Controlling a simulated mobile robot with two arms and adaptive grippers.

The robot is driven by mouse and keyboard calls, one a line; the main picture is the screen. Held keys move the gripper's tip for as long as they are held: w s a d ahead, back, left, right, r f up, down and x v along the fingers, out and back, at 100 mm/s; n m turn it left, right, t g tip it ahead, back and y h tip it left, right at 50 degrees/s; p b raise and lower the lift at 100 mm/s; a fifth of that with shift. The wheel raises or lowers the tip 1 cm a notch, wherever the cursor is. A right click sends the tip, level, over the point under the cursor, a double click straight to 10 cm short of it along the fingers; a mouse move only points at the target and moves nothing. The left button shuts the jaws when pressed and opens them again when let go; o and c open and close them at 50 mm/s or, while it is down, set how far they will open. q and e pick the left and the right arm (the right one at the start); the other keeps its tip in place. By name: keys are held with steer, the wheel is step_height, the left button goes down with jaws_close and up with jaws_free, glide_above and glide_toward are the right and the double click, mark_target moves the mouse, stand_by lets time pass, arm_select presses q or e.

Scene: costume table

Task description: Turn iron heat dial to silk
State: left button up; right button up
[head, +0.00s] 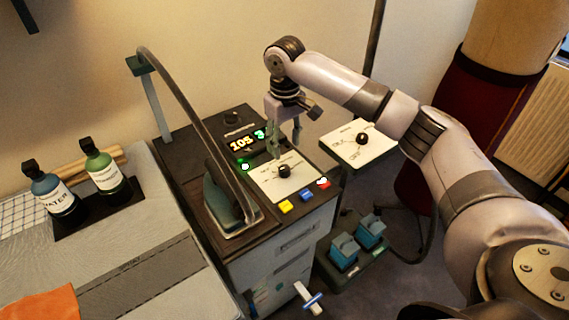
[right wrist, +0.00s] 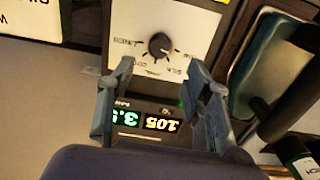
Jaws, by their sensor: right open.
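The black heat dial (head: 284,171) sits on a white panel (head: 262,182) on top of the ironing unit. It also shows in the right wrist view (right wrist: 161,45), with small printed labels around it, hard to read. A light pointer mark shows toward the dial's right side there. My right gripper (head: 285,146) is above the panel, fingers pointing down, open and empty. In the right wrist view its two fingers (right wrist: 160,68) are spread, with the dial beyond them and apart from them. The teal iron (head: 233,207) stands left of the panel. My left gripper is not in view.
A lit display (head: 247,141) reads 105 beside a second number. Yellow (head: 286,207), blue (head: 306,195) and red (head: 323,183) buttons line the panel's front. A second dial (head: 361,138) is on a separate white plate at the right. Two bottles (head: 103,166) stand left.

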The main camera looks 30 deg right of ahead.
mark_target(285, 167)
step_height(285, 167, down, 8)
steer(key=shift+r, duration=0.1)
steer(key=shift+f, duration=0.5)
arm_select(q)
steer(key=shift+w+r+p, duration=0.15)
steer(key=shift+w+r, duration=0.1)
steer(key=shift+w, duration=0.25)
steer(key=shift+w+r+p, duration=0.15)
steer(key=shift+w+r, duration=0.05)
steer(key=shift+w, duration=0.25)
arm_select(e)
jaws_close()
